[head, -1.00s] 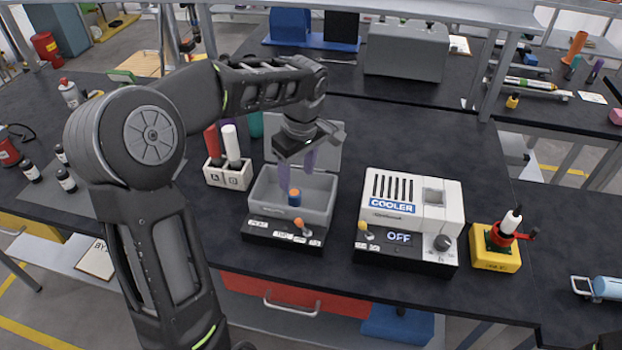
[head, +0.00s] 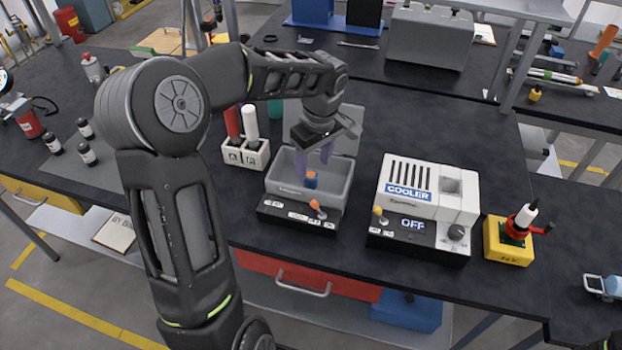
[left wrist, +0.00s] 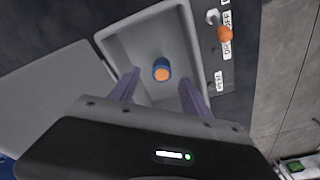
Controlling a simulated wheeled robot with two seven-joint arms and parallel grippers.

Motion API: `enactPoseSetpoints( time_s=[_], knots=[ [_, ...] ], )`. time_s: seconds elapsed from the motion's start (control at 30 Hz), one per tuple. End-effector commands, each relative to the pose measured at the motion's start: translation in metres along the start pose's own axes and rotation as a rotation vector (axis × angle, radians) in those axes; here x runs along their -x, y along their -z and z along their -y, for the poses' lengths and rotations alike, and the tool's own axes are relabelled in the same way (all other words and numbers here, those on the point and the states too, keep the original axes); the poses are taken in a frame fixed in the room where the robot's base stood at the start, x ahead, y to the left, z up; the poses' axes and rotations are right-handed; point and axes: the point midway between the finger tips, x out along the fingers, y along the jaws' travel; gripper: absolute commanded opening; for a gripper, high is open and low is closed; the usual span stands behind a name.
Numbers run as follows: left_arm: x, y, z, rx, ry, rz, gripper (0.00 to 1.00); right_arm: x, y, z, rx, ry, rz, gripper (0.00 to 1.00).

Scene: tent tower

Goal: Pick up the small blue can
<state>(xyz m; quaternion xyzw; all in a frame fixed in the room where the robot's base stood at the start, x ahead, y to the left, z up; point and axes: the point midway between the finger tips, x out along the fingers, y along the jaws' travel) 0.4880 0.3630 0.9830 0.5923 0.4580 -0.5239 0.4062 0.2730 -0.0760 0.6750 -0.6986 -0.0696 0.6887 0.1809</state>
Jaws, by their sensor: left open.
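The small blue can (head: 311,180) with an orange top stands inside a grey open box (head: 338,190) on the bench. In the left wrist view the can (left wrist: 161,70) shows inside the box (left wrist: 130,40), ahead of my fingertips and between their lines. My left gripper (head: 313,158) is open above the box, its purple fingers pointing down over the can. It also shows in the left wrist view (left wrist: 157,82), with nothing between the fingers. My right gripper is not in view.
The box has a raised lid (head: 345,132) behind it and an orange-tipped switch (head: 316,206) in front. A white cooler (head: 430,188) stands to the right, with a yellow block (head: 508,242) beyond it. A white holder (head: 246,153) with red and white handles stands left.

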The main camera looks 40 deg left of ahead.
Motion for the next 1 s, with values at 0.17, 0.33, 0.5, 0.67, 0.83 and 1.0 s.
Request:
enactPoseSetpoints(
  time_s=[0.17,0.33,0.5,0.67,0.83,1.0],
  knots=[
    [-0.017,0.000,0.003,0.000,0.006,0.004,0.56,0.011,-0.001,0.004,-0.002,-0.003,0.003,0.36],
    [-0.043,-0.001,0.004,0.000,0.004,0.002,0.56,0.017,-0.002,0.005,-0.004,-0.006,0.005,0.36],
    [-0.051,0.000,0.003,0.000,0.001,0.000,0.56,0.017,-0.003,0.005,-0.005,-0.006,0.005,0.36],
    [-0.050,0.000,0.003,0.000,0.001,-0.001,0.56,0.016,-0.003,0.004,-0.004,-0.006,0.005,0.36],
    [-0.050,0.000,0.003,0.000,0.001,0.000,0.56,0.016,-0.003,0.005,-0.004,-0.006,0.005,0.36],
    [-0.050,0.000,0.003,0.000,0.001,0.000,0.56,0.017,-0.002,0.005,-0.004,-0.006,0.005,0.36]
  ],
)
